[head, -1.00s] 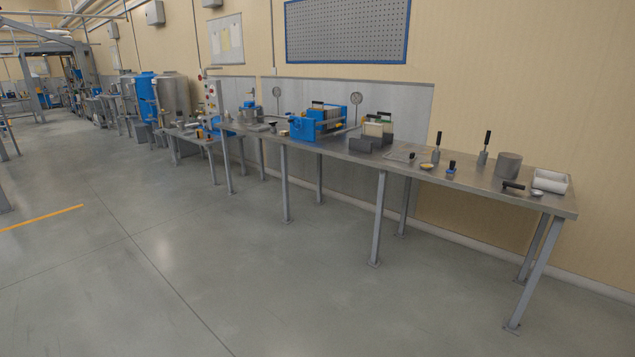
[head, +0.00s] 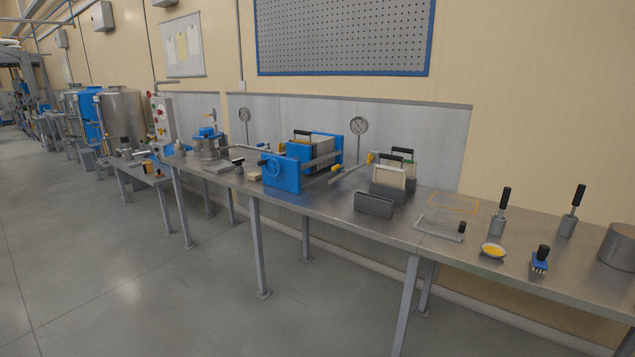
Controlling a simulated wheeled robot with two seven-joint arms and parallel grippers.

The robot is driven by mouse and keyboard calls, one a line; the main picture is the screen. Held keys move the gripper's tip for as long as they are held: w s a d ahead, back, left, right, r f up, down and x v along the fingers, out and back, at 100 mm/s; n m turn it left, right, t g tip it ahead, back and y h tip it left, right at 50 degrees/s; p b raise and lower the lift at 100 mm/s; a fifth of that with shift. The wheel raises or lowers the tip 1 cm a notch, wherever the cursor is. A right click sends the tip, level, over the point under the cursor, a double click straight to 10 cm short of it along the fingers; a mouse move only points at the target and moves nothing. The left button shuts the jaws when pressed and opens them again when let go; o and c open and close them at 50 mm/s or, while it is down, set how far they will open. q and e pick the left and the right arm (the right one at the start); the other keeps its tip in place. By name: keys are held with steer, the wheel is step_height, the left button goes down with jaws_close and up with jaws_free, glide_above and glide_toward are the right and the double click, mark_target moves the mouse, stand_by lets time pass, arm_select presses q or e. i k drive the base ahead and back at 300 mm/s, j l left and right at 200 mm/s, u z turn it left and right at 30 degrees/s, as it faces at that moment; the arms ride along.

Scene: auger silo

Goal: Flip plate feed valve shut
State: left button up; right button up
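A blue plate press (head: 281,174) with a round handwheel and a pack of grey plates stands on the long steel bench (head: 385,226). A pipe runs into it from the left, with a small black-topped fitting (head: 238,162) near it. A small yellow fitting (head: 334,168) shows at its right end, and another yellow fitting (head: 370,158) is on a pipe further right. I cannot tell which of these is the plate feed valve or how its handle is set. Neither of my grippers is in view.
A rack of framed plates (head: 389,177) and a dark tray (head: 374,205) stand right of the press. A pump-like vessel (head: 209,142) stands left. The floor in front is open.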

mark_target(337, 167)
steer(key=i+j+z, duration=0.15)
steer(key=i, duration=0.25)
steer(key=i+j+z, duration=0.1)
steer(key=i, duration=0.3)
steer(key=i+j+z, duration=0.35)
steer(key=i+j, duration=0.35)
steer(key=i+j+z, duration=0.2)
steer(key=i+j, duration=0.15)
steer(key=i+j+z, duration=0.15)
steer(key=i+j, duration=0.15)
steer(key=j, duration=0.2)
steer(key=i+j+z, duration=0.2)
steer(key=j, duration=0.3)
